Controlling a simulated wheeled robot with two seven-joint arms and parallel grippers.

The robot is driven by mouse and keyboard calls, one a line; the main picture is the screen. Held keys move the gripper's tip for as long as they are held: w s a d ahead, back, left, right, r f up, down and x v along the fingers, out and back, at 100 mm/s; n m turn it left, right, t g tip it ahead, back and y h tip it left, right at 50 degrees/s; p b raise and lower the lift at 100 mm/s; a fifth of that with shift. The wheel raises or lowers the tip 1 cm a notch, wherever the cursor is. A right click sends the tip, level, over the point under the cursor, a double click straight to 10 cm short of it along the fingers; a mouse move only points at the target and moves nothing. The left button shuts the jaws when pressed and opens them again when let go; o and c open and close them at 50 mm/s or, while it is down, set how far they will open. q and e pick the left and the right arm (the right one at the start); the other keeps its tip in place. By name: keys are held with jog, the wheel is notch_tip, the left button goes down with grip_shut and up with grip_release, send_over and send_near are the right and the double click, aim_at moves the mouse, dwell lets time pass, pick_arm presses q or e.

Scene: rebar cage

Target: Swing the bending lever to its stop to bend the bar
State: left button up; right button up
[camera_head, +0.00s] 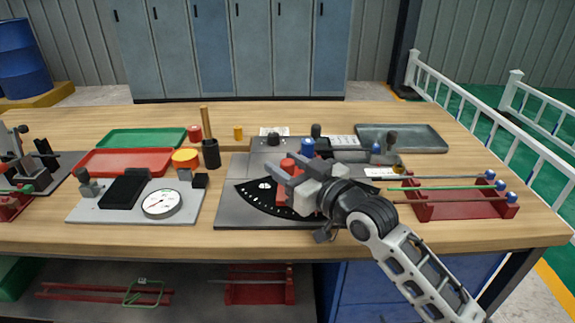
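The bending bench is a grey steel plate (228,210) with a black fan-shaped angle scale (256,199) at the middle of the table. A red part (286,165), which looks like the bending lever, shows behind and below my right gripper (272,179). My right gripper's two grey fingers point left over the scale and are apart, at the red part. Whether they press on it is hidden. The gripper covers much of the lever and any bar there. My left gripper is not in view.
A red rack (465,208) with blue-capped bars stands at the right. A plate with a dial gauge (162,203) lies at the left, with red (105,161) and green (140,138) trays behind. A grey tray (420,138) is at the back right. The front table edge is mostly clear.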

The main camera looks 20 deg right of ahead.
grip_shut()
jog(key=shift+s+d+f+n+y+b, duration=0.15)
jog(key=shift+d+n+y+b, duration=0.15)
jog(key=shift+b, duration=0.2)
jog(key=shift+s+d+n+g+y+b, duration=0.25)
jog(key=shift+d+n+g+y+b, duration=0.1)
jog(key=shift+g+y+b, duration=0.2)
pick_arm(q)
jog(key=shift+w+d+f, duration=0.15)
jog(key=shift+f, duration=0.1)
pick_arm(e)
jog(key=shift+o, duration=1.3)
grip_release()
jog(key=shift+s+d, duration=0.1)
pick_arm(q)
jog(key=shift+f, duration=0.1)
